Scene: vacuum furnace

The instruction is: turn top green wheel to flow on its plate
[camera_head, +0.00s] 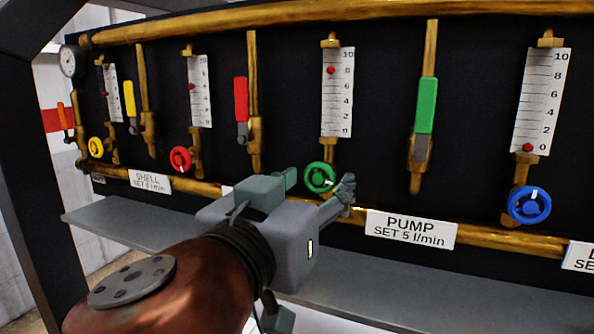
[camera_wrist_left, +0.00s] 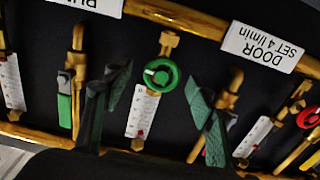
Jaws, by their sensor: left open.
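The green wheel (camera_head: 320,178) sits at the foot of a flow gauge (camera_head: 337,92) whose red float stands near 8. The wheel also shows in the left wrist view (camera_wrist_left: 160,75), with a white mark on its rim. My left gripper (camera_head: 318,187) is open in front of the wheel. In the left wrist view its fingers (camera_wrist_left: 157,110) are spread to either side of the wheel, with no clear contact. The plate reading DOOR, SET 4 l/min (camera_wrist_left: 264,48) shows beside the wheel in the wrist view; my gripper mostly hides it in the head view.
A red lever (camera_head: 241,98) and a green lever (camera_head: 426,105) flank the gauge. A PUMP plate (camera_head: 411,229) reads SET 5 l/min. A blue wheel (camera_head: 529,205) is at right, a red wheel (camera_head: 180,160) at left. A grey ledge (camera_head: 390,293) runs below the brass pipe.

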